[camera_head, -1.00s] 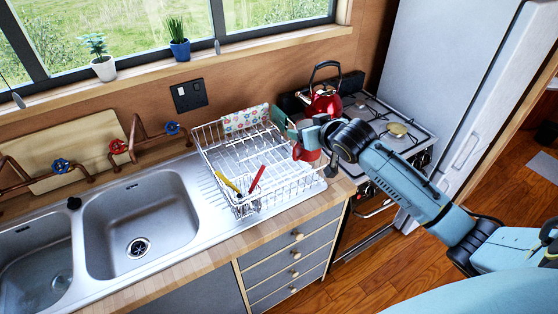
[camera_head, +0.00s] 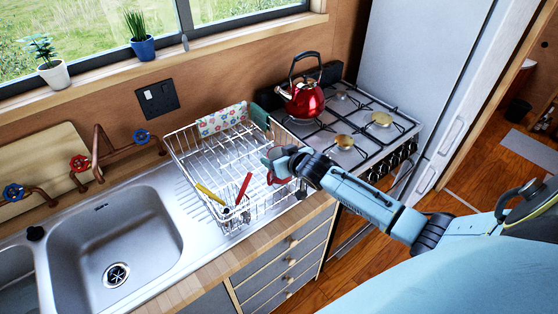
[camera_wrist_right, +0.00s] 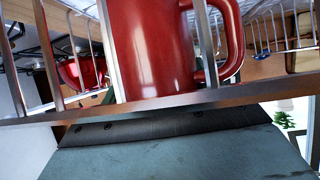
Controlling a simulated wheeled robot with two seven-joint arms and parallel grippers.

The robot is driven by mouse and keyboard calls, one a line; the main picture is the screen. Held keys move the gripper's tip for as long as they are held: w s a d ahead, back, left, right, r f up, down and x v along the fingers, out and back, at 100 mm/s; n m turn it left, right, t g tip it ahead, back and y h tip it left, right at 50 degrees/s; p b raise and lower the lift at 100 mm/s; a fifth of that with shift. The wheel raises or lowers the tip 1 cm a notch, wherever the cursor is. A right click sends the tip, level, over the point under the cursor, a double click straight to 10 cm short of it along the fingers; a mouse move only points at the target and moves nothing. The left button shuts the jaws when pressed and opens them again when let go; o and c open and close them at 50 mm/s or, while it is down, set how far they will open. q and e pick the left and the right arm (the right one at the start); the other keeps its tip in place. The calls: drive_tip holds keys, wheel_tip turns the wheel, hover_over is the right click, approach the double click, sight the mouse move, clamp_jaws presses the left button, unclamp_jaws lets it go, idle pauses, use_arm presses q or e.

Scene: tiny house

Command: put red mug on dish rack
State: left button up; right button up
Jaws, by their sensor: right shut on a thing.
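The red mug (camera_wrist_right: 150,50) fills the middle of the right wrist view, its handle to the right. Wires and a rim bar of the dish rack cross in front of it there. In the head view my right gripper (camera_head: 279,163) is shut on the mug at the right side of the white wire dish rack (camera_head: 188,172). The gripper and wrist hide most of the mug there, and I cannot tell whether the mug touches the rack floor. The fingertips are hard to make out. My left gripper is not in view.
The rack holds a patterned item (camera_head: 222,121) at the back, and a yellow-handled (camera_head: 209,193) and a red-handled utensil (camera_head: 244,188) at the front. A red kettle (camera_head: 304,98) stands on the stove (camera_head: 365,140) to the right. The sink (camera_head: 110,245) lies left.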

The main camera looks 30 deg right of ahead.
drive_tip(key=shift+w+f, duration=0.1)
drive_tip(key=shift+f, duration=0.8)
drive_tip(key=o, duration=1.2)
drive_tip(key=shift+c, duration=0.2)
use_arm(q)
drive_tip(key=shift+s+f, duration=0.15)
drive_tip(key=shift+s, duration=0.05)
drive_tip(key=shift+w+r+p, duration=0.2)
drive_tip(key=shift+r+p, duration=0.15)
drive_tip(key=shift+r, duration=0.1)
use_arm(e)
drive_tip(key=v, duration=1.2)
